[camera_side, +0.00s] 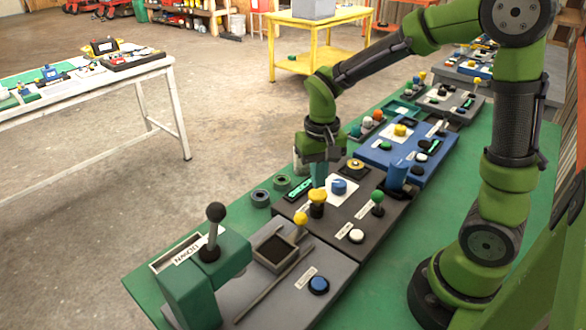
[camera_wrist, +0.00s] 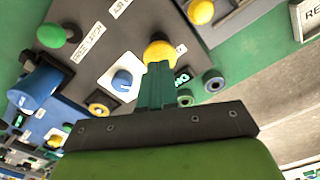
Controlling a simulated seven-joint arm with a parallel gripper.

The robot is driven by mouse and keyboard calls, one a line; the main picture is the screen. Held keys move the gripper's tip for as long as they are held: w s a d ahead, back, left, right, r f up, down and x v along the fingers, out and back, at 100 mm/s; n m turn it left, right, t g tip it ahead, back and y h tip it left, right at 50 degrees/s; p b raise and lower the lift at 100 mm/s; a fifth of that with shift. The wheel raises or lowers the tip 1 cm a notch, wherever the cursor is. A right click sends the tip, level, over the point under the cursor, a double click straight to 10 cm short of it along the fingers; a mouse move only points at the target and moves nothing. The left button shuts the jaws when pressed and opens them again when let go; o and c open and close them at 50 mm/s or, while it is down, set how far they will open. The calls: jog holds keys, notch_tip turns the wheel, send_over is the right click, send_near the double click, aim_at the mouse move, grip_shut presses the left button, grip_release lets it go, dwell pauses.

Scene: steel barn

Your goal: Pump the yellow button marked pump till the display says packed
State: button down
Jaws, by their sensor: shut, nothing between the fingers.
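A yellow mushroom button (camera_side: 317,196) stands on a black base on the dark grey panel; in the wrist view the yellow button (camera_wrist: 160,50) sits right at my fingertips. A white label beside it is partly hidden, and I cannot read it. My gripper (camera_side: 319,184) has its teal fingers together, pointing down, with nothing between them; the fingers also show in the wrist view (camera_wrist: 157,68). I cannot tell whether the tips touch the button. A small display with green characters (camera_side: 299,190) lies beside it, partly hidden by my fingers in the wrist view (camera_wrist: 181,75); its text is unreadable.
The same panel bears a blue knob (camera_side: 339,187), a green ball-topped lever (camera_side: 377,197) and a white button (camera_side: 356,236). A black-knobbed lever (camera_side: 215,213) rises at front left. A blue panel (camera_side: 408,145) lies behind.

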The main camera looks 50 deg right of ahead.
aim_at(318, 194)
jog(key=shift+r, duration=2.1)
jog(key=shift+a+f, duration=0.1)
jog(key=shift+f, duration=0.2)
jog(key=s+a+r+n+t+y, duration=0.2)
jog(key=s+a+r+t, duration=0.1)
jog(key=s+r+t, duration=0.4)
jog(key=s+r, duration=0.2)
jog(key=s, duration=0.1)
jog(key=shift+a, duration=0.15)
jog(key=shift+f, duration=0.15)
